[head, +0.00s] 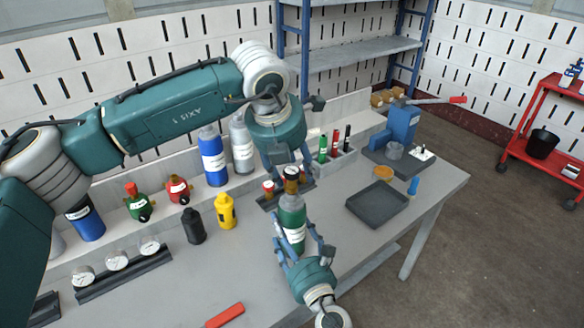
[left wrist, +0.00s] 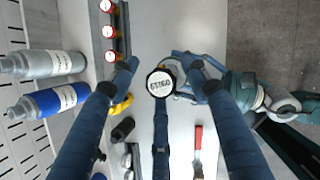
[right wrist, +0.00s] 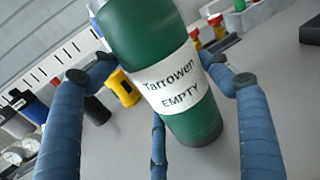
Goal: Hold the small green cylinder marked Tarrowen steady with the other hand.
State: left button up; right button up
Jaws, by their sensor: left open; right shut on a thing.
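The small green cylinder (head: 292,222) stands above the grey bench in the head view, with a dark neck and a white label band. In the right wrist view, the green cylinder (right wrist: 150,40) is tilted in the picture and its label reads "Tarrowen EMPTY". My right gripper (head: 298,234) is shut on its body from the front. My left gripper (head: 290,180) points down from above, open, with its fingers around the cylinder's top. In the left wrist view, the round cap (left wrist: 160,83) lies between the spread fingers; I cannot tell whether they touch it. Whether its base touches the bench is unclear.
Blue (head: 213,155) and grey (head: 241,145) cylinders stand behind. A dark tray (head: 377,205) lies right. Gauges (head: 117,260) sit front left, and a red-handled tool (head: 225,315) lies at the front.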

pick_arm(q)
jog(key=m+g+h, duration=0.1)
jog(key=m, duration=0.3)
jog(key=shift+m, duration=0.3)
jog(key=shift+m+g+h, duration=0.3)
jog(key=shift+m, duration=0.4)
jog(key=m+g, duration=0.1)
jog(key=m, duration=0.1)
jog(key=shift+m+h, duration=0.3)
jog(key=m+g, duration=0.1)
jog(key=m, duration=0.2)
jog(key=shift+m, duration=0.3)
jog(key=shift+m+g, duration=0.5)
jog(key=shift+m, duration=0.4)
jog(key=m+g, duration=0.1)
jog(key=m, duration=0.3)
